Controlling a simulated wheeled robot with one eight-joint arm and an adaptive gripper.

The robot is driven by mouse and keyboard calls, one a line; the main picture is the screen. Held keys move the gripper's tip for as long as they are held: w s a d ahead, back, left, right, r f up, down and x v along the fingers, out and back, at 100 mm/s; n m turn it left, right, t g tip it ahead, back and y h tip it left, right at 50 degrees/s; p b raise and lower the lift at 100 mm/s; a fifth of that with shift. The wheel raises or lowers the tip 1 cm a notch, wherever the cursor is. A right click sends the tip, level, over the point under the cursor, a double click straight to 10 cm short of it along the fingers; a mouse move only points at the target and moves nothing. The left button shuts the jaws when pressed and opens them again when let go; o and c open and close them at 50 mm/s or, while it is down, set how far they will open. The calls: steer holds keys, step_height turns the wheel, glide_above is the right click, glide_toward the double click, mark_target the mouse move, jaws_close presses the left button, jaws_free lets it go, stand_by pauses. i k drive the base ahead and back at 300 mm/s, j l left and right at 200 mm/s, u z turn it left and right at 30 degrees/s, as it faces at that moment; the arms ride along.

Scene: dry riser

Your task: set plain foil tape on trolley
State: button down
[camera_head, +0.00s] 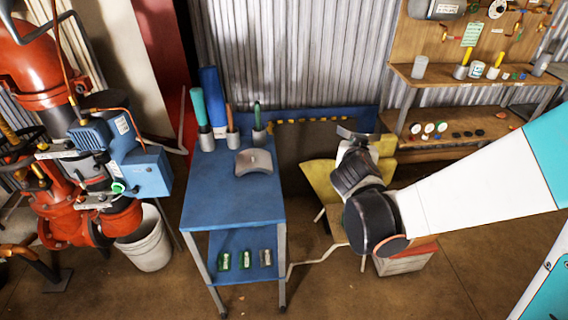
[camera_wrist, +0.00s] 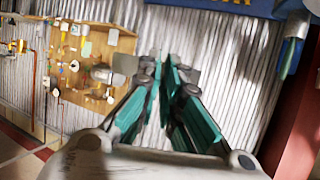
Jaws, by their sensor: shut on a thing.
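The trolley (camera_head: 215,195) is blue, with an upper top and a lower shelf, left of my gripper in the head view. My gripper (camera_head: 358,136) is right of and apart from the trolley's top, in front of the yellow thing at the back. In the wrist view my gripper (camera_wrist: 166,68) has its teal fingers close together at the tips. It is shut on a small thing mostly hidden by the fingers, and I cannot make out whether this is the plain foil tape. Grey pieces show beside the fingertips.
A grey curved block (camera_head: 254,162) sits on the trolley top, with cups of tools behind it. The front of the top is clear. Several small items (camera_head: 245,259) lie on its lower shelf. Red pipework (camera_head: 70,225) stands left and a wooden bench (camera_head: 470,150) right.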

mark_target(259, 201)
steer(key=j+z, duration=0.3)
steer(key=j, duration=0.2)
steer(key=j+z, duration=0.3)
steer(key=j, duration=0.25)
steer(key=k+j+z, duration=0.15)
steer(key=j+z, duration=0.15)
steer(key=j, duration=0.15)
steer(key=k+j, duration=0.1)
steer(key=j, duration=0.4)
